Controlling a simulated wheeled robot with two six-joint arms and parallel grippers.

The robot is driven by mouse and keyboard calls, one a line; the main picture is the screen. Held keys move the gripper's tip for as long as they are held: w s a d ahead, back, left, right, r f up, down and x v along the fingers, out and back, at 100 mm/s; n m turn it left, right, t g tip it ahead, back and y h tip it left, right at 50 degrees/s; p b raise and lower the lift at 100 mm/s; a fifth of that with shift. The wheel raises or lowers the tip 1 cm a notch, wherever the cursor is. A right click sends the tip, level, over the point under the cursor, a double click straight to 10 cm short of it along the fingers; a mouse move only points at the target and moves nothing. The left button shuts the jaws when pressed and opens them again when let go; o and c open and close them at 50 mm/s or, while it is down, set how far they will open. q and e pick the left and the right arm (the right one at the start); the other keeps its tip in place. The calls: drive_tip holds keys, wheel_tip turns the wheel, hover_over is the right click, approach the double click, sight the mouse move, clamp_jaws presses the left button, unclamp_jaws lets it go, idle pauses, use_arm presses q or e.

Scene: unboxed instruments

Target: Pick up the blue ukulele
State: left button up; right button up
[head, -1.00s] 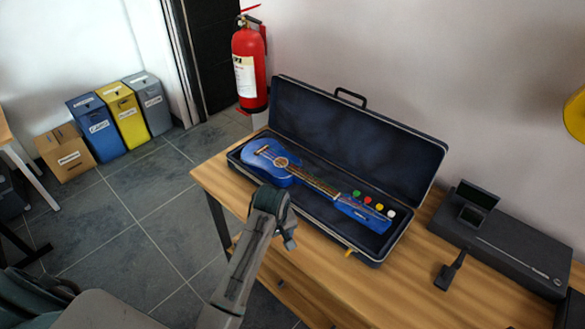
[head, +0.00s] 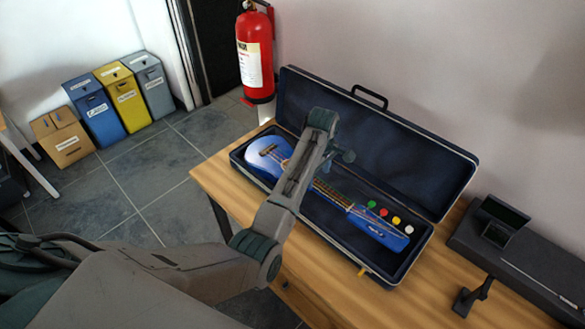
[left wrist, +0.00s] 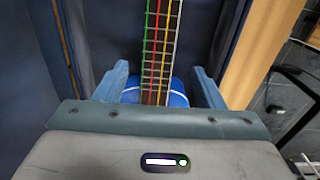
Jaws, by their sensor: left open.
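The blue ukulele (head: 258,154) lies face up in an open dark case (head: 412,262) on a wooden table. My left forearm crosses in front of it and hides part of its body and neck. My left gripper (head: 338,156) is over the case and mostly hidden by my wrist in the head view. In the left wrist view, the open left gripper (left wrist: 160,70) has one finger on each side of the ukulele (left wrist: 163,45), whose neck and coloured strings run up the picture. I cannot tell whether the fingers touch it. My right gripper is not in view.
The case lid (head: 380,140) stands open behind the ukulele. Several coloured knobs (head: 384,212) are near the headstock. A dark device (head: 520,255) and a small black item (head: 472,297) stand to the right. A fire extinguisher (head: 255,55) and bins (head: 95,108) are beyond the table.

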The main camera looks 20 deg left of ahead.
sight(317, 184)
use_arm(q)
wheel_tip(317, 184, down, 3)
drive_tip(key=shift+r, duration=0.1)
wheel_tip(317, 184, down, 4)
drive_tip(key=shift+w+p, duration=0.1)
drive_tip(key=shift+p, duration=1)
drive_tip(key=shift+f, duration=0.65)
drive_tip(key=shift+c, duration=1.1)
drive_tip(key=c, duration=0.7)
drive_tip(key=shift+w, duration=0.1)
drive_tip(key=shift+c, duration=0.8)
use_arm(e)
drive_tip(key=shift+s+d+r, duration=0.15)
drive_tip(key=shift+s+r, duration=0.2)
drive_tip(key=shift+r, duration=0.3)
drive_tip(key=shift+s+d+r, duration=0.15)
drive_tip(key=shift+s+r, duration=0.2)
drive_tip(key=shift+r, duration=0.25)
use_arm(q)
drive_tip(key=shift+r, duration=0.2)
